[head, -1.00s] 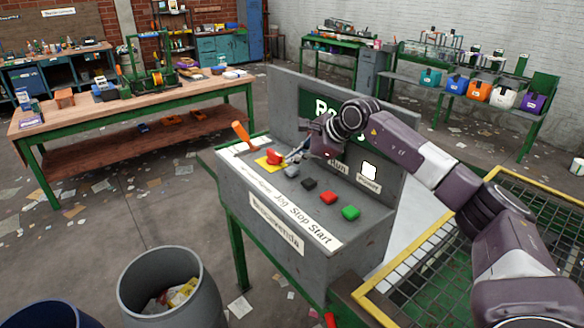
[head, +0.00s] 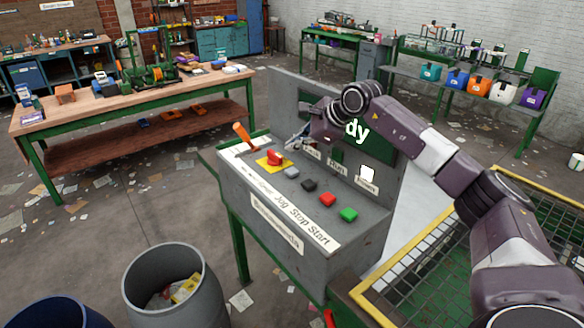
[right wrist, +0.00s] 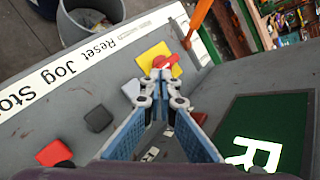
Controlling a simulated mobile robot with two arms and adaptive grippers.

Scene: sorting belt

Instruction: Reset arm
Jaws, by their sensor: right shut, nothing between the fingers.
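My right arm reaches in from the right over the grey control panel (head: 268,205). Its gripper (head: 292,143) is shut and empty in the head view, above the far side of the panel near the red knob (head: 274,157) on its yellow plate. In the right wrist view the closed fingertips (right wrist: 161,76) show in front of the red knob (right wrist: 165,62); whether they touch it I cannot tell, though the head view shows a gap. An orange lever (head: 241,133) stands tilted at the panel's left end. My left gripper is not in view.
Grey, black, red and green (head: 348,214) buttons line the panel. A green screen (head: 372,135) stands behind, partly hidden by my arm. A yellow-edged mesh (head: 440,262) lies at right, a grey bin (head: 172,290) at lower left. A wooden workbench (head: 190,99) stands beyond open floor.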

